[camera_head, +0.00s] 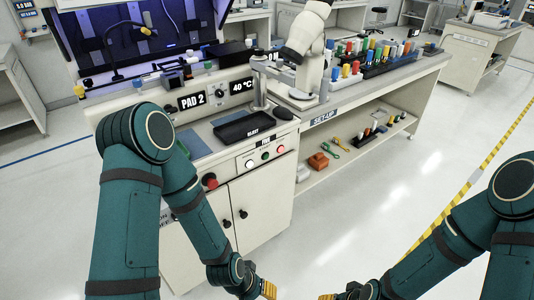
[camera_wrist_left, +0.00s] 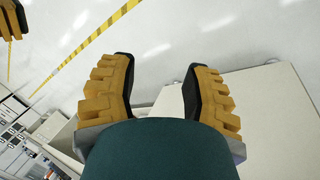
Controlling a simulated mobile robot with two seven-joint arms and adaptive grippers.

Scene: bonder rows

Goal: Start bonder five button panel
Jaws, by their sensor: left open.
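The bonder's button panel (camera_head: 266,160) is on the front of a cream cabinet, with a white, a green (camera_head: 265,155) and a red button in a row. A small dark label above it is too small to read surely. A larger red knob (camera_head: 210,181) sits lower left. My left gripper (camera_head: 268,290) is low at the bottom edge, below and apart from the panel. In the left wrist view it is open and empty (camera_wrist_left: 160,65), over pale floor beside a cream surface. My right gripper (camera_head: 327,297) barely shows at the bottom edge; its jaws are mostly cut off.
A black tray (camera_head: 243,129) lies on the cabinet's top, below the "PAD 2" sign (camera_head: 192,100) and "40 °C" display. A white microscope (camera_head: 304,65) stands behind it. The setup bench (camera_head: 330,107) holds coloured items. Open floor (camera_head: 370,195) lies to the right.

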